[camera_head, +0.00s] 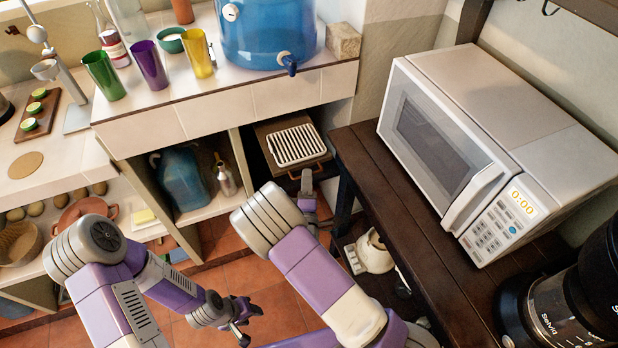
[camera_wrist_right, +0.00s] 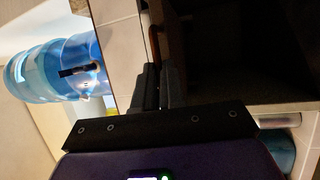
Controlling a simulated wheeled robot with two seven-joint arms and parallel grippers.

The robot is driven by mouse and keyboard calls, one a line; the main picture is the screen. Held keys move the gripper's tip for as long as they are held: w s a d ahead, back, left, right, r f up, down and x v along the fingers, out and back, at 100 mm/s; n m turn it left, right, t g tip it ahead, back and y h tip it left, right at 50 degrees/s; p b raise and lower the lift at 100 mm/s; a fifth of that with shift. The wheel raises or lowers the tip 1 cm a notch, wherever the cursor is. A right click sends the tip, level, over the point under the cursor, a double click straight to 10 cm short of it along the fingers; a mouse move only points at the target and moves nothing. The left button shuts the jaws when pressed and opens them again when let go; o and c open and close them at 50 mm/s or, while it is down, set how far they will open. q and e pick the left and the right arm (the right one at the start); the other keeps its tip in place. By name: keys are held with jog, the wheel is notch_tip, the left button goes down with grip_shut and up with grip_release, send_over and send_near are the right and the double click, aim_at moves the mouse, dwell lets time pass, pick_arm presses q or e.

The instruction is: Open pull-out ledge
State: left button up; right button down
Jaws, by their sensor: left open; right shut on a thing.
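The pull-out ledge (camera_head: 324,161) is a brown wooden board in the opening under the tiled counter, with a white ribbed tray (camera_head: 297,145) lying on it. My right gripper (camera_head: 307,180) is at the front edge of the ledge, shut on what looks like its handle; the contact is small in the head view. In the right wrist view the right gripper's fingers (camera_wrist_right: 160,92) are dark against a dark surface, so the grip is unclear. My left gripper (camera_head: 240,322) is open and empty, low over the tiled floor, away from the ledge.
A dark wooden table (camera_head: 390,190) with a white microwave (camera_head: 475,140) stands close to the right of the ledge. A blue water dispenser (camera_head: 265,35) and several cups stand on the counter (camera_head: 215,118) above. A blue jug (camera_head: 182,178) sits on the shelf at left.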

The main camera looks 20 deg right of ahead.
jog(key=shift+s+f, duration=0.15)
jog(key=c, duration=1.6)
grip_release()
jog(key=o, duration=0.4)
jog(key=shift+s, duration=0.15)
jog(key=p+v, duration=0.1)
jog(key=v, duration=0.6)
jog(key=shift+s+a, duration=0.15)
jog(key=shift+s, duration=0.1)
